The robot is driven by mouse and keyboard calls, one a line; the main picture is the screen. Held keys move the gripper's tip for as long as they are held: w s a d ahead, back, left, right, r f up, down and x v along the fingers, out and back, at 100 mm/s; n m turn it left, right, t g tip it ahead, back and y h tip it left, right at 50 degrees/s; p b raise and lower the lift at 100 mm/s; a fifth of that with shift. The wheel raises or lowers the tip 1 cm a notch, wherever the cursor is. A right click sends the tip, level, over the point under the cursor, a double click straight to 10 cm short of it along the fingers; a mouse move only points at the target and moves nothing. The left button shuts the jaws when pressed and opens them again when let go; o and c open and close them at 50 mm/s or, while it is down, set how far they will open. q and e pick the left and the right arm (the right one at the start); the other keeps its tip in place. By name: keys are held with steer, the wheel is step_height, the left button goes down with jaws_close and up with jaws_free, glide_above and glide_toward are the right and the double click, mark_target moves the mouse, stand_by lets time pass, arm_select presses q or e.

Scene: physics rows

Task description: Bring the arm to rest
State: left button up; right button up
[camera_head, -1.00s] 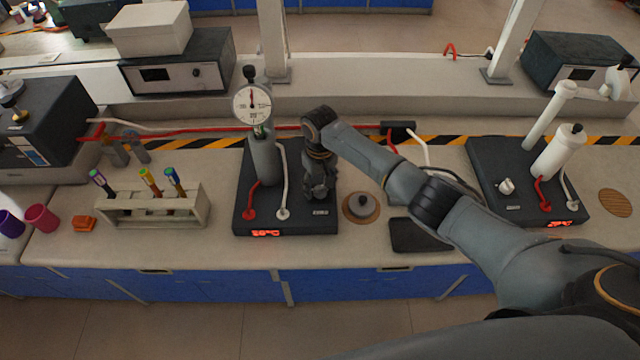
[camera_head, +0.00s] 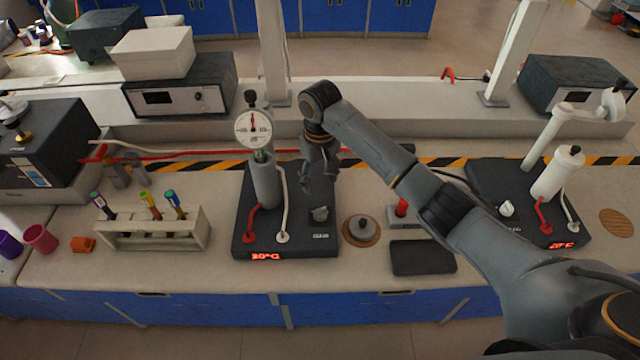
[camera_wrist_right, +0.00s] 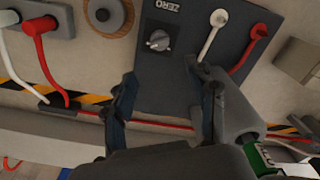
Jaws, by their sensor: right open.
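My right gripper (camera_head: 320,178) hangs above the back of a dark hotplate-like device (camera_head: 300,243) with a knob (camera_head: 319,214) and a red display. In the right wrist view my gripper (camera_wrist_right: 165,95) has its two fingers spread, with nothing between them. The same device (camera_wrist_right: 185,85) and its knob (camera_wrist_right: 158,40) lie beyond the fingertips, apart from them. My right arm reaches in from the lower right of the head view. My left gripper is not in view.
A grey cylinder with a dial gauge (camera_head: 253,126) stands on the device, just left of my gripper. A tube rack (camera_head: 152,232) is further left. A round lidded item (camera_head: 361,229) and a black pad (camera_head: 422,257) lie right. A second device (camera_head: 500,190) stands far right.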

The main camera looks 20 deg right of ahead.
stand_by(0.4)
steer(key=shift+n+y, duration=0.5)
steer(key=shift+n, duration=0.1)
steer(key=s+a+f, duration=0.1)
steer(key=s+f, duration=0.1)
steer(key=s+a+f, duration=0.1)
steer(key=s+f, duration=0.1)
steer(key=s+a+f, duration=0.2)
steer(key=s, duration=0.1)
steer(key=shift+f, duration=0.2)
steer(key=s+a+f+t+y, duration=0.1)
steer(key=s+f+t, duration=0.15)
steer(key=s, duration=0.75)
steer(key=s+d+r+m+t+h, duration=0.1)
steer(key=s+d, duration=0.3)
steer(key=s, duration=0.4)
steer(key=s+d+r+m+h, duration=0.1)
steer(key=s+d+r, duration=0.1)
steer(key=s+d, duration=0.45)
step_height(320, 180, down, 28)
steer(key=s+a+g+b, duration=0.1)
steer(key=s+a+b, duration=0.1)
steer(key=b, duration=0.1)
steer(key=s+d+f+g+b, duration=0.1)
steer(key=s+d+f+b, duration=0.2)
steer(key=s+f, duration=1.4)
step_height(320, 180, down, 4)
steer(key=shift+s+r, duration=0.25)
steer(key=shift+s, duration=0.1)
